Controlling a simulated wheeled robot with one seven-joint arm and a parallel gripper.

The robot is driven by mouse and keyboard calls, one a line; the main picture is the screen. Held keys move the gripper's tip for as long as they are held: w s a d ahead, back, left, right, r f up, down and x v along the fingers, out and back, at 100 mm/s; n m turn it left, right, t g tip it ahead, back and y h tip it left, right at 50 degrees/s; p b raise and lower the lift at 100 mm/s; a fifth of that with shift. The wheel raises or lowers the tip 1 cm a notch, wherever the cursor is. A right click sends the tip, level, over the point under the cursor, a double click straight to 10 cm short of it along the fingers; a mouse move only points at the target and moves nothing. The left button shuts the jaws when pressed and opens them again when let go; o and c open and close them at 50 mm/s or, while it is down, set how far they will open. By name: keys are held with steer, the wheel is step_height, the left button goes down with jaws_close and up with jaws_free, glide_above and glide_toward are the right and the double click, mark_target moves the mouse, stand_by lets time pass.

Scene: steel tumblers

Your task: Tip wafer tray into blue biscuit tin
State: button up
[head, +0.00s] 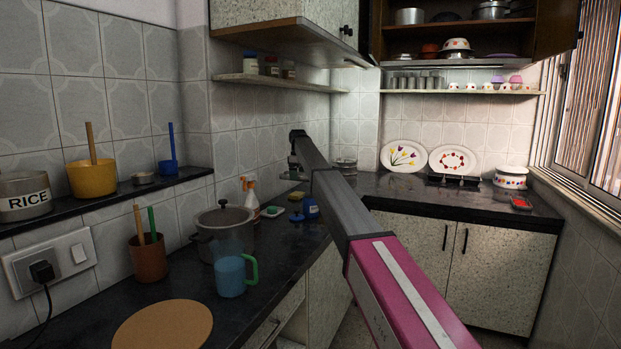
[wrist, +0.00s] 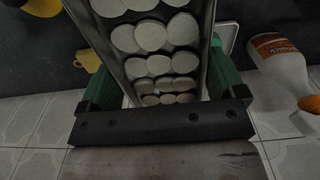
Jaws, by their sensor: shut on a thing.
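In the wrist view, my gripper (wrist: 160,78) has its green fingers on both sides of a long metal wafer tray (wrist: 208,40) and is shut on it. Rows of round pale wafers (wrist: 152,36) lie in the tray. In the head view, my arm reaches to the back of the left counter; my gripper (head: 296,162) is small there and the tray is hard to make out. A small blue container (head: 311,208), perhaps the blue biscuit tin, stands on the counter below the gripper, partly behind my arm. Its opening is not clear.
A spray bottle (head: 250,197) stands left of the blue container and shows close to the tray in the wrist view (wrist: 282,70). A lidded pot (head: 222,225), a blue cup (head: 230,275) and a green soap dish (head: 273,212) share the counter. The tiled wall is close behind.

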steer(key=shift+s+d+r+t+y, duration=0.2)
steer(key=shift+d+t+y, duration=0.1)
steer(key=shift+t+y, duration=0.25)
steer(key=shift+s+d+r+t+y, duration=0.15)
steer(key=shift+t+y, duration=0.45)
steer(key=shift+t, duration=0.05)
steer(key=shift+s+d+r+t+y, duration=0.1)
steer(key=shift+s+t+y, duration=0.05)
steer(key=shift+t+y, duration=0.45)
steer(key=shift+s+d+r+t+y, duration=0.15)
steer(key=shift+s+d+t+y, duration=0.15)
steer(key=shift+t+y, duration=0.3)
steer(key=shift+s+d+r+t+y, duration=0.1)
steer(key=shift+s+d+t+y, duration=0.2)
steer(key=shift+t+y, duration=0.3)
steer(key=shift+s+d+r+t+y, duration=0.25)
steer(key=shift+s+r+t+y, duration=0.05)
steer(key=shift+t+y, duration=0.4)
steer(key=shift+s+d+r+t+y, duration=0.4)
steer(key=shift+d+r+t+y, duration=0.15)
steer(key=shift+t+y, duration=0.3)
steer(key=shift+a, duration=0.1)
